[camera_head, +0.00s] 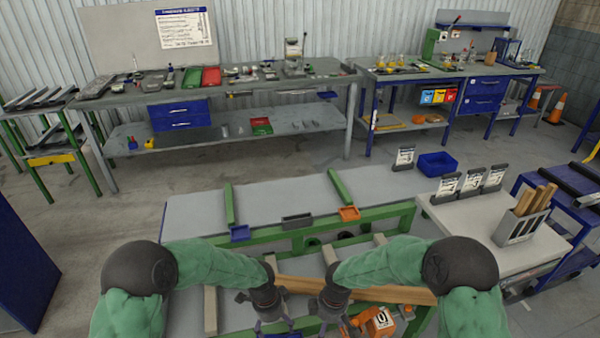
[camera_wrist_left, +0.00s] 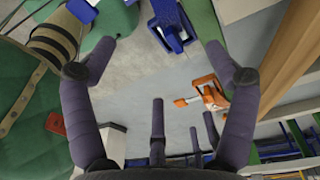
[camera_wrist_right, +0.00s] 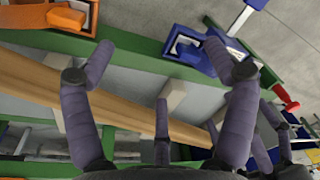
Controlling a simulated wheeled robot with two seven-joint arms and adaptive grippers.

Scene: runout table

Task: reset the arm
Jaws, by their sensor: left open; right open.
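My left gripper (camera_head: 272,318) is open and empty, low at the front of the runout table (camera_head: 265,192). My right gripper (camera_head: 332,312) is also open, just right of the left one. Its spread fingers (camera_wrist_right: 160,50) are in the right wrist view, with a long wooden board (camera_wrist_right: 135,112) behind them. The board also shows in the head view (camera_head: 395,294), partly hidden by my right forearm. I cannot tell whether the right fingers touch it.
An orange clamp (camera_head: 380,321) is close to the right gripper. A blue clamp (camera_wrist_left: 172,25) is near the left gripper. Green rails (camera_head: 342,186) cross the runout table. A side table (camera_head: 470,225) with cards and a holder stands right; the workbench (camera_head: 250,90) stands behind, across open floor.

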